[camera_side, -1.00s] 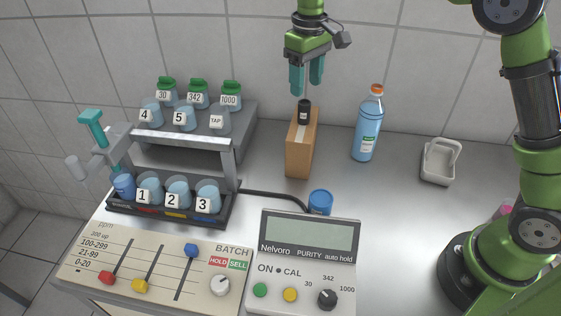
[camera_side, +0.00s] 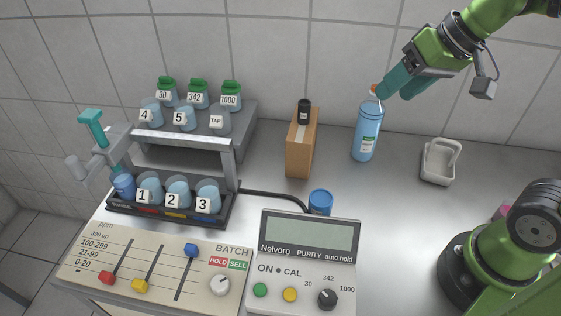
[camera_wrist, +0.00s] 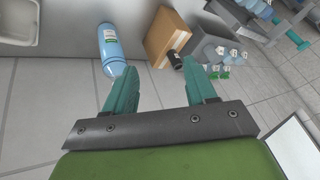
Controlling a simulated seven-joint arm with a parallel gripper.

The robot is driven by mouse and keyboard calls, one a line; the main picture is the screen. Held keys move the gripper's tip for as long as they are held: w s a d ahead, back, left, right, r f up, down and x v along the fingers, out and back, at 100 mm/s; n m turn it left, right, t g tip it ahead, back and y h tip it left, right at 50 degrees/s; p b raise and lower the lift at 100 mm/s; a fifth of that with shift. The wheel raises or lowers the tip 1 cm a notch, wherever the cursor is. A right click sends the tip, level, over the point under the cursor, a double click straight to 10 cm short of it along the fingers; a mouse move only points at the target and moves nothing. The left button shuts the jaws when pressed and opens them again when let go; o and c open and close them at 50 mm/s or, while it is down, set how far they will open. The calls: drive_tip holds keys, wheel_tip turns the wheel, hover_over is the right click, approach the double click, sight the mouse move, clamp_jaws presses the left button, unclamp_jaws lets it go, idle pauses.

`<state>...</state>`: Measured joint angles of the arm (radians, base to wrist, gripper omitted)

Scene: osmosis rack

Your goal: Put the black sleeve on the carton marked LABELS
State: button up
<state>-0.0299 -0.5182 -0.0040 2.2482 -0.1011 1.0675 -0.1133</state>
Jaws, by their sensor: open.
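The black sleeve (camera_side: 303,111) stands upright on top of the brown carton (camera_side: 299,154), near its back end. In the wrist view the sleeve (camera_wrist: 175,60) also rests against the top of the carton (camera_wrist: 163,32). The lettering on the carton cannot be read. My gripper (camera_side: 389,93) is open and empty, up and to the right of the carton, and overlaps the cap of the blue bottle in the side view. In the wrist view the gripper's teal fingers (camera_wrist: 163,90) are spread with nothing between them.
The blue bottle (camera_side: 367,128) stands right of the carton. A white tray (camera_side: 440,163) is further right. A rack with numbered cups (camera_side: 178,195) is on the left, a Nelvoro meter (camera_side: 305,262) in front. A blue cap (camera_side: 320,201) and black cable lie between.

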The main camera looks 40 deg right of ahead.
drive_tip(key=shift+m+t, duration=0.7)
drive_tip(key=shift+t, duration=0.1)
drive_tip(key=s+f, duration=0.1)
drive_tip(key=s, duration=0.1)
drive_tip(key=s+f, duration=0.2)
drive_tip(key=shift+d, duration=0.15)
